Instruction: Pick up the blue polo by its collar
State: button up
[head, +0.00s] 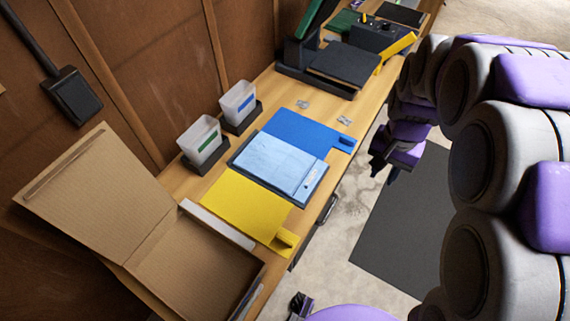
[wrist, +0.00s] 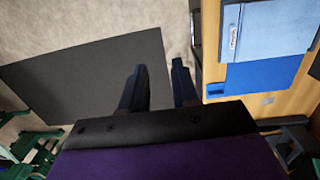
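The light blue folded cloth, seemingly the blue polo (head: 277,160), lies flat on a darker blue panel (head: 238,172) on the wooden bench. A small pale tag or print shows near its right edge. I cannot clearly make out the collar. The polo also shows at the upper right of the wrist view (wrist: 275,32). My gripper (head: 383,172) hangs over the floor beside the bench, to the right of the polo and apart from it. In the wrist view my gripper (wrist: 158,85) has its two dark fingers spread with nothing between them.
A yellow panel (head: 238,203) and a bright blue panel (head: 300,131) flank the polo. Behind are two bins (head: 200,142), (head: 239,102). An open cardboard box (head: 95,200) stands at left, and a dark machine (head: 345,65) beyond. A dark mat (head: 405,225) lies on the floor.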

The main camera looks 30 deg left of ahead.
jog(key=w+a+f, duration=0.6)
jog(key=a, duration=0.4)
send_over(311, 177)
notch_tip(311, 177, down, 7)
jog(key=shift+t, duration=0.3)
notch_tip(311, 177, down, 10)
jog(key=shift+w+a+f+b, duration=0.15)
jog(key=shift+f+b, duration=0.1)
jog(key=shift+b, duration=0.95)
jog(key=shift+d+f, duration=0.25)
jog(key=shift+f, duration=0.45)
jog(key=f, duration=0.1)
jog(key=f+b, duration=0.1)
jog(key=f, duration=0.1)
jog(key=shift+s+f, duration=0.3)
jog(key=shift+f, duration=0.05)
jog(key=shift+a+f+b, duration=0.15)
jog(key=shift+f+b, duration=0.15)
jog(key=shift+f, duration=0.1)
jog(key=shift+c, duration=0.3)
jog(key=shift+r, duration=0.1)
grip_shut()
